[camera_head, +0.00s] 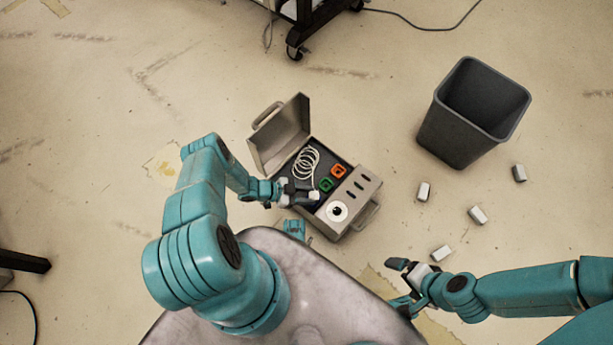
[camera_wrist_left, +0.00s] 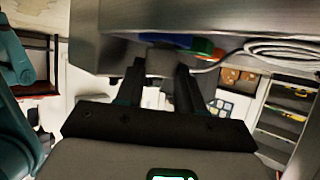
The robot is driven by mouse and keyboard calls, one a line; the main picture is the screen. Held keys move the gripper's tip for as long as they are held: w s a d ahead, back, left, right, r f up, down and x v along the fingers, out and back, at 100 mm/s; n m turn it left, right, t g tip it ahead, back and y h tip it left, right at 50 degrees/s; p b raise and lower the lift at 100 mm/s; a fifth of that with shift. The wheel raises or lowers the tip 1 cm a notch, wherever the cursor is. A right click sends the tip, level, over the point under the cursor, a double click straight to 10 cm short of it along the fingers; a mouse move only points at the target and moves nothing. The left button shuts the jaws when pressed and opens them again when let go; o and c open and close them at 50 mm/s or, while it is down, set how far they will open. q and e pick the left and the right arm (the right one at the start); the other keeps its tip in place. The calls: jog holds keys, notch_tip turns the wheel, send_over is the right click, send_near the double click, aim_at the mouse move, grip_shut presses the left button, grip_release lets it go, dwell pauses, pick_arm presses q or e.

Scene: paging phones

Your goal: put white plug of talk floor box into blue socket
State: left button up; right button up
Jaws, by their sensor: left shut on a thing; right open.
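The open grey floor box (camera_head: 350,205) lies on the floor in the middle of the head view, lid tilted up at the left. An orange socket (camera_head: 338,171) and a green socket (camera_head: 326,184) sit inside it. The blue socket (camera_wrist_left: 163,40) shows as a blue patch in the left wrist view; my gripper mostly hides it in the head view. My left gripper (camera_head: 303,191) is shut on the white plug (camera_head: 314,196), at the near side of the box by the blue socket. I cannot tell whether plug and socket touch. My right gripper (camera_head: 408,268) is open and empty, off to the right.
A dark bin (camera_head: 462,125) stands at the right. Several small white blocks (camera_head: 423,191) lie on the floor. A wheeled cart (camera_head: 305,25) is at the back.

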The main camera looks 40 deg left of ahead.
pick_arm(q)
jog(key=shift+r, duration=0.1)
jog(key=shift+f+b, duration=0.3)
jog(key=shift+b, duration=0.1)
jog(key=o, duration=1)
jog(key=shift+o, duration=0.2)
